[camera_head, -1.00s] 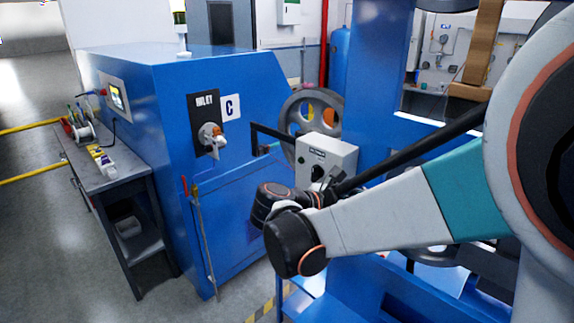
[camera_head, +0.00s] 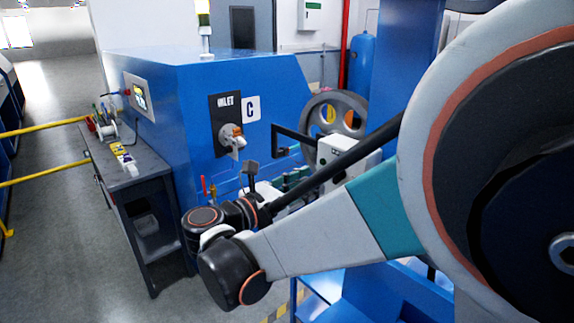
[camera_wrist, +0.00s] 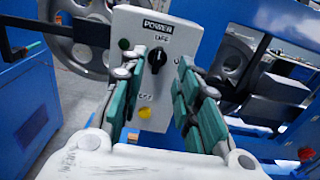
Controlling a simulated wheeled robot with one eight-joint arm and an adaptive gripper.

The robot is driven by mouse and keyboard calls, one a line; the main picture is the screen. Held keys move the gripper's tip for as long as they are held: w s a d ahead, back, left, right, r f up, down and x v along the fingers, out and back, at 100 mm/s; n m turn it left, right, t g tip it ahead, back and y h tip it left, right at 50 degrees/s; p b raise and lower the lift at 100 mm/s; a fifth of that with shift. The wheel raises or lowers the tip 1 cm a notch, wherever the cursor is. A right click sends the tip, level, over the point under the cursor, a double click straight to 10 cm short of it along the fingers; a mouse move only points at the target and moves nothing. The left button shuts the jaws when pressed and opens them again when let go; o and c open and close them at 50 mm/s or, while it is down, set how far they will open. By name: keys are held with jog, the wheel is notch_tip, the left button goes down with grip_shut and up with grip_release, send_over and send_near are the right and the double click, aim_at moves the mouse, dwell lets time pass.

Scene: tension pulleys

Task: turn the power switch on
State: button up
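The power switch is a black knob (camera_wrist: 157,58) on a light grey control box (camera_wrist: 150,25) marked POWER, with OFF above the knob. In the wrist view it lies between my open fingers, toward their tips. My gripper (camera_wrist: 160,72) has green-padded fingers spread wide with nothing between them. Whether the tips reach the knob's depth is unclear, and no contact shows. In the head view the control box (camera_head: 328,150) is partly covered by my arm. My gripper (camera_head: 288,180) shows only partly there, near the box, and the knob is hidden.
A green round button (camera_wrist: 124,44) and a yellow one (camera_wrist: 145,113) sit on the same panel. A spoked wheel (camera_wrist: 82,38) stands behind the box at left. A blue machine cabinet (camera_head: 175,85) and a side table (camera_head: 150,178) stand left of the arm.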

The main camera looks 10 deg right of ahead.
aim_at(335, 169)
jog(key=b+x, duration=0.1)
jog(key=x, duration=0.7)
jog(key=shift+w+d, duration=0.1)
grip_shut()
